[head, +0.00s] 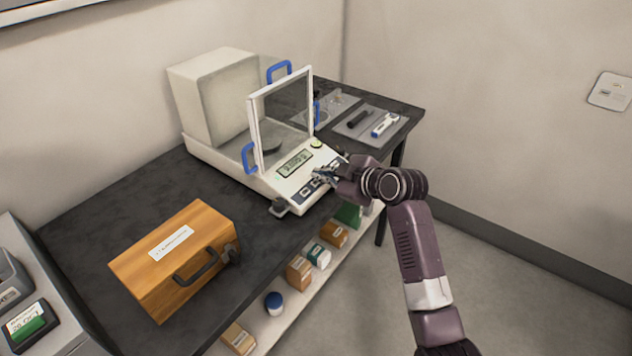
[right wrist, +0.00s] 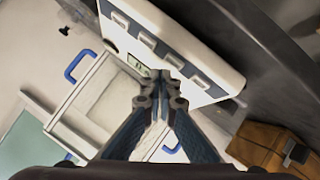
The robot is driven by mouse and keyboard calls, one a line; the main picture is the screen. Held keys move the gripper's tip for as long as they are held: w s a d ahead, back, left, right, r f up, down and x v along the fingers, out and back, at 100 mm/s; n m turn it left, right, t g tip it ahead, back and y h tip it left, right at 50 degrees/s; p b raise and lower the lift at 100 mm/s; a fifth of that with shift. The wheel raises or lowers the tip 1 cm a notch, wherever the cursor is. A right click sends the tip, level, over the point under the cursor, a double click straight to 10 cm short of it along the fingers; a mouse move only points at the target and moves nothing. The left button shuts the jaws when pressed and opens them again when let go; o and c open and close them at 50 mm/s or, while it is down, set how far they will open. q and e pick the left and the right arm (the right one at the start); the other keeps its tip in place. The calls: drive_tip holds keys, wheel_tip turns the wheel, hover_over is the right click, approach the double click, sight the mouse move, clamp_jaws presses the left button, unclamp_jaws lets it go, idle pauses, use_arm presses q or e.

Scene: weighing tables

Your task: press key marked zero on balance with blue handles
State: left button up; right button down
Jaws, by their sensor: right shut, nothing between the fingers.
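The balance with blue handles (head: 215,158) stands on the dark table, with a boxy housing behind and a clear framed shield (head: 280,105). Its sloping front panel has a lit display (head: 294,163) and a row of keys (head: 308,189); the keys also show in the right wrist view (right wrist: 147,39). Their markings are too small to read. My right gripper (head: 322,174) is shut and empty at the panel's right part. In the right wrist view its fingertips (right wrist: 160,79) overlap the panel near the display and keys; I cannot tell whether they touch. My left gripper is not in view.
A wooden case (head: 165,268) with a dark handle sits at the table's left front. A shelf (head: 290,308) below holds several boxes and jars. Another device (head: 50,305) stands at far left.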

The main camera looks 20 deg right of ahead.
drive_tip(key=shift+f, duration=0.1)
drive_tip(key=shift+w+f, duration=0.1)
drive_tip(key=shift+f, duration=0.25)
drive_tip(key=shift+a+f+b, duration=0.15)
drive_tip(key=shift+f+b, duration=0.2)
drive_tip(key=shift+f, duration=0.05)
idle(0.6)
idle(0.4)
drive_tip(key=shift+r+p, duration=0.8)
drive_tip(key=shift+r, duration=0.05)
drive_tip(key=r+p, duration=0.1)
drive_tip(key=s+r+p, duration=0.1)
drive_tip(key=r+p, duration=0.1)
drive_tip(key=d+r+p, duration=0.1)
drive_tip(key=shift+s+d+r+p, duration=0.1)
drive_tip(key=shift+s+r+p, duration=0.1)
drive_tip(key=shift+r+p, duration=0.15)
